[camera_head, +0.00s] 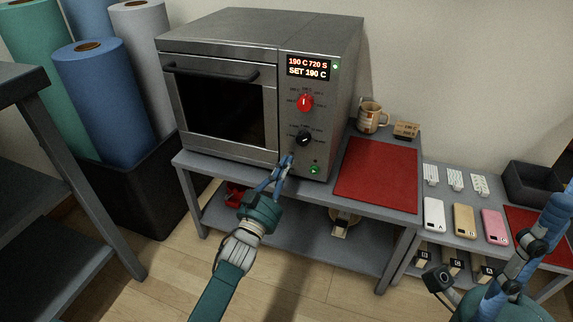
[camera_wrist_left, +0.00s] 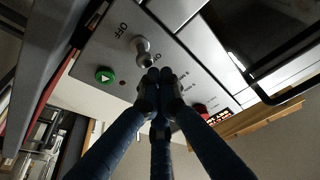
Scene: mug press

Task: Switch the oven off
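The steel oven (camera_head: 225,85) stands on a grey table, door closed. Its lit display (camera_head: 309,67) reads 190 C 720 S and SET 190 C. Below are a red knob (camera_head: 305,102), a black knob (camera_head: 304,138) and a lit green button (camera_head: 315,169). My left gripper (camera_head: 287,162) is at the lower panel. In the left wrist view its fingertips (camera_wrist_left: 159,76) are together, beside a silver switch (camera_wrist_left: 142,48) near OFF lettering; contact is unclear. The green button (camera_wrist_left: 105,75) is left of them. My right gripper (camera_head: 560,205) is at the right edge, its fingers unclear.
A red mat (camera_head: 376,175), a mug (camera_head: 370,117) and a small cardboard box (camera_head: 406,130) are right of the oven. A lower table holds several phones (camera_head: 465,220) and a dark bin (camera_head: 531,184). Fabric rolls (camera_head: 100,95) stand in a black bin at left.

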